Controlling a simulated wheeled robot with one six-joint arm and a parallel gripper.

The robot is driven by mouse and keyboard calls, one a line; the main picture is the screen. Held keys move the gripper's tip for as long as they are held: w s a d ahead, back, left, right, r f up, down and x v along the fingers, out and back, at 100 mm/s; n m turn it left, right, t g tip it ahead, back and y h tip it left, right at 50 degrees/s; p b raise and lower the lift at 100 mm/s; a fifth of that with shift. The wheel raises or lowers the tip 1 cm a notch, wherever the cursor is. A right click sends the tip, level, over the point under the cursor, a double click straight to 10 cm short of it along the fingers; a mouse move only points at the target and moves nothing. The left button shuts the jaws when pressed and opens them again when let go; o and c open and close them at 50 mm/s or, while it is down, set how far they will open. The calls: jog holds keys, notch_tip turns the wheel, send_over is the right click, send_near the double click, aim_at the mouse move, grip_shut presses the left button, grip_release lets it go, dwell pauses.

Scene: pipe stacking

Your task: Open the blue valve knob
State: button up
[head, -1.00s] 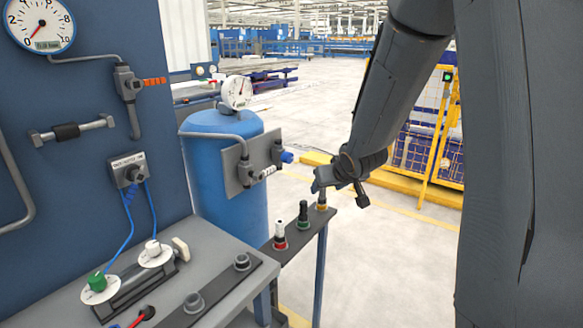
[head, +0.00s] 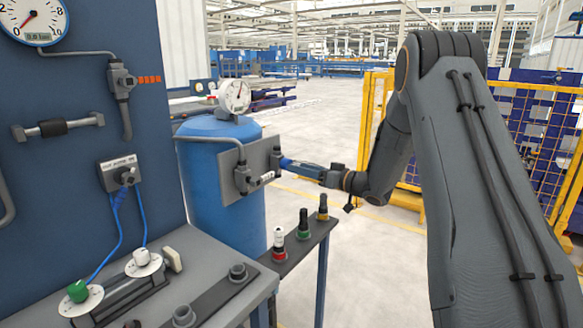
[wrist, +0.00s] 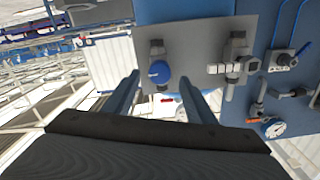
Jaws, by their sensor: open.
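The blue valve knob (wrist: 160,72) shows in the wrist view on a grey plate (wrist: 200,40) fixed to the blue tank. My gripper (wrist: 159,82) is open, with one finger on each side of the knob in that view. I cannot tell whether either finger touches it. In the head view, my gripper (head: 286,163) reaches left to the tank's grey plate (head: 240,172), its fingers pointing at the valve. There the fingers hide most or all of the knob.
The blue tank (head: 200,195) carries a round gauge (head: 235,95). Below my gripper, a narrow dark shelf (head: 318,236) holds three small fittings. A grey bench (head: 205,262) with dials is at the lower left. Yellow fencing (head: 366,115) stands behind my arm.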

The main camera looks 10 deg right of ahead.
aim_at(286, 164)
jog(key=x, duration=0.4)
jog(key=shift+w+a+p, duration=0.15)
jog(key=shift+w+p, duration=0.05)
jog(key=shift+p, duration=0.1)
jog(key=c, duration=1)
